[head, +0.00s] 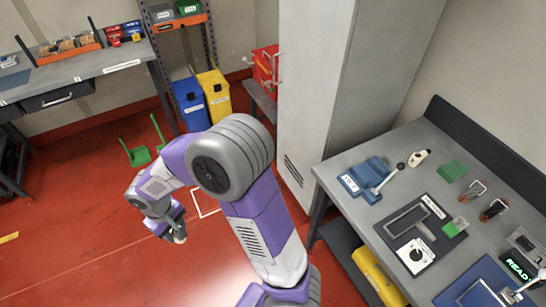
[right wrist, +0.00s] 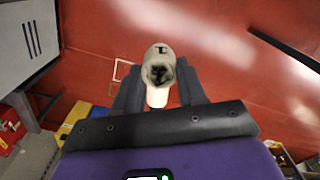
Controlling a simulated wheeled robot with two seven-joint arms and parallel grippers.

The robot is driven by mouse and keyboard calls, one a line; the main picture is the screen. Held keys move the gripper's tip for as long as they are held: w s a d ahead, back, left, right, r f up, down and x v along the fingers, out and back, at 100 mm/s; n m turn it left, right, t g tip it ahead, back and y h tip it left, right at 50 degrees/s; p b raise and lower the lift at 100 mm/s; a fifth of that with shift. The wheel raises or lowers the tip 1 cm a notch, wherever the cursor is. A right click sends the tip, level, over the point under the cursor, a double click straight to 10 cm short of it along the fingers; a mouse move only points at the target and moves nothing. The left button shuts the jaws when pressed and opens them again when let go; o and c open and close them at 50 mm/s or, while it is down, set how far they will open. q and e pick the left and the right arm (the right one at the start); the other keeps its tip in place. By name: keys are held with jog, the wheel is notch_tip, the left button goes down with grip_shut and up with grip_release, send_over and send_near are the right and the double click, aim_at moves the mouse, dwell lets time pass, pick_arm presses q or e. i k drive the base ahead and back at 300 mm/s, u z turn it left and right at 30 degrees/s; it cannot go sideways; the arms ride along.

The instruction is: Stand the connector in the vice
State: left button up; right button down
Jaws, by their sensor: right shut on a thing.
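My right gripper (head: 177,233) hangs over the red floor, well left of the bench. In the right wrist view, my right gripper (right wrist: 160,98) is shut on a cream connector (right wrist: 157,62), which sticks out between the fingers. Its dark hollow end faces the camera and a small dark mark shows at its top. In the head view, the connector is too small to make out clearly. A blue vice (head: 359,180) with a label and a lever handle stands on the grey bench, far from the gripper. My left gripper is not in view.
The bench (head: 345,157) also bears a cream piece (head: 419,158), a green block (head: 452,171), a dark fixture mat (head: 400,211) and a READY display (head: 518,267). Open floor surrounds the gripper.

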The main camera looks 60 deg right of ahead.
aim_at(363, 168)
jog(key=z, duration=1.85)
